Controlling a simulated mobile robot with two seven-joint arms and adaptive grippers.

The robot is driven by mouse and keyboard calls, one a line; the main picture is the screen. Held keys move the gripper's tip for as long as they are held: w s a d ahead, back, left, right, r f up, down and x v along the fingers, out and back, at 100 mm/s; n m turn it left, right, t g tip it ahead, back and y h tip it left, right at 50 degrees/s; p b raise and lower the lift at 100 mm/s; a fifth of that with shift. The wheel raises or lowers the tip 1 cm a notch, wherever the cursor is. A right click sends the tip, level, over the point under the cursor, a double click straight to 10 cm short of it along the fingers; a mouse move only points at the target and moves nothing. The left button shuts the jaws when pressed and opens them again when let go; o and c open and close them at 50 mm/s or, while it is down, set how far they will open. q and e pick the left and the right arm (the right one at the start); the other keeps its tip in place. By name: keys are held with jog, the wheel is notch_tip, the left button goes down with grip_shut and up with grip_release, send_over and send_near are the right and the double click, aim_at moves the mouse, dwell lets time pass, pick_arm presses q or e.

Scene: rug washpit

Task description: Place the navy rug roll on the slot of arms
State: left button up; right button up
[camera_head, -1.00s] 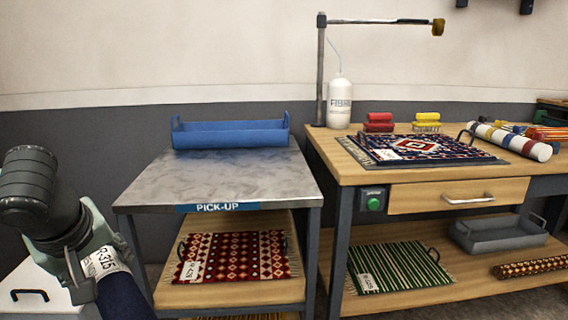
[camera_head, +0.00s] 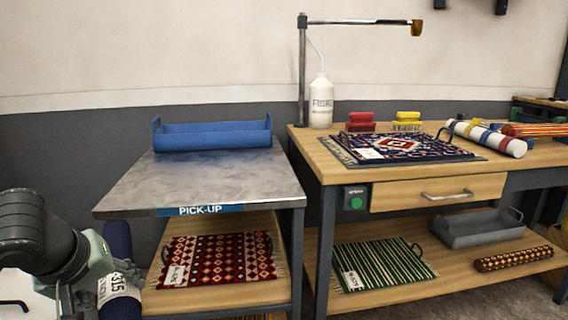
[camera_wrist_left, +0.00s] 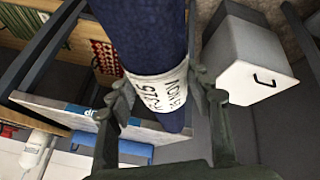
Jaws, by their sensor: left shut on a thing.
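The navy rug roll (camera_head: 118,240) has a white lettered label band around it. My left gripper (camera_head: 92,285) is shut on the roll at the label, at the lower left of the head view. The roll stands roughly upright there, in front of the pick-up table's left edge. In the left wrist view the navy roll (camera_wrist_left: 150,40) runs between the fingers of the left gripper (camera_wrist_left: 160,105). I cannot make out a slot of arms in these frames. My right gripper is not in view.
The pick-up table (camera_head: 200,185) has a blue tray (camera_head: 212,136) at its back and a clear metal top in front. A red patterned rug (camera_head: 218,258) lies on its shelf. The wooden bench (camera_head: 350,172) at right holds a rug, a bottle (camera_head: 320,103) and brushes. A white box (camera_wrist_left: 245,60) shows in the wrist view.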

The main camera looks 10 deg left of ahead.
pick_arm(q)
jog(key=w+d+f+m+h, duration=0.2)
jog(key=d+m, duration=0.3)
jog(key=d, duration=0.3)
jog(key=w+d+f+m+h, duration=0.3)
jog(key=d+m, duration=0.1)
jog(key=d, duration=0.4)
jog(key=shift+w+f+m+g, duration=0.15)
jog(key=shift+f+m+g, duration=0.2)
jog(key=shift+m+g, duration=0.05)
jog(key=shift+a, duration=0.1)
